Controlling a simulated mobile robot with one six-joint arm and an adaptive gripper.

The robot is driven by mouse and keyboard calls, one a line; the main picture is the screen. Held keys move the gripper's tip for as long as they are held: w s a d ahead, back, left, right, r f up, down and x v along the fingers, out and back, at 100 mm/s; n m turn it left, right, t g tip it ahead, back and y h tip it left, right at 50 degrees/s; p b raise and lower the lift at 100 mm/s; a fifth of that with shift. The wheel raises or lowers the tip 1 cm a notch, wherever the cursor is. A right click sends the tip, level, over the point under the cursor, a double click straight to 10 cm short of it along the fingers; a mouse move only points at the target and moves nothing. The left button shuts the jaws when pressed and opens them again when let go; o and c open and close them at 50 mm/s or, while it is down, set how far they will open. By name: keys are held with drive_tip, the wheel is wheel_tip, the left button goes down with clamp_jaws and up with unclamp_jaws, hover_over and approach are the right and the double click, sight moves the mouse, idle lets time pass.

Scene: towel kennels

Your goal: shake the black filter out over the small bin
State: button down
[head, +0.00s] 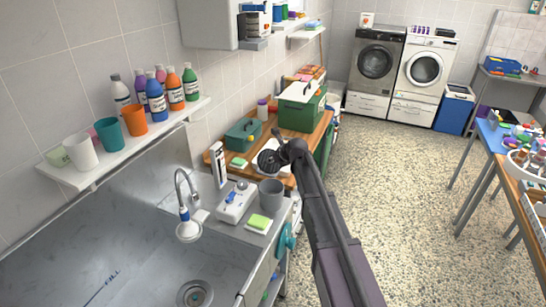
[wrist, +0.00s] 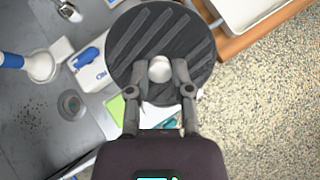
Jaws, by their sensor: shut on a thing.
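The black filter is a dark round disc with slats and a pale round knob; it fills the upper middle of the wrist view (wrist: 135,35). My gripper (wrist: 160,72) is shut on its knob. In the head view my gripper (head: 284,155) holds the filter (head: 267,162) up in front of the wooden counter. The small bin looks to be the grey open-topped cup (head: 271,196) at the sink's right end, lower in the head view than the filter. In the wrist view the filter seems to hide it; I cannot tell whether they are lined up.
A white device with a blue part (head: 236,202) and a green-yellow sponge (head: 258,222) are close to the cup. The faucet (head: 184,195) stands at the left over the metal sink (head: 140,270). A green box (head: 301,106) stands behind.

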drive_tip(key=shift+w+a+r+g+h+p, duration=0.15)
drive_tip(key=shift+r+g+h+p, duration=0.5)
drive_tip(key=shift+p, duration=0.6)
drive_tip(key=shift+w+a+r+g+h+p, duration=0.15)
drive_tip(key=shift+r+g+h+p, duration=0.35)
drive_tip(key=shift+g+p, duration=0.6)
drive_tip(key=shift+w+r+g+h+p, duration=0.2)
drive_tip(key=shift+r+g+h+p, duration=0.3)
drive_tip(key=shift+p, duration=0.95)
drive_tip(key=shift+s+r+g+h+p, duration=0.1)
drive_tip(key=shift+r+g+h+p, duration=0.05)
drive_tip(key=shift+g+h+p, duration=0.55)
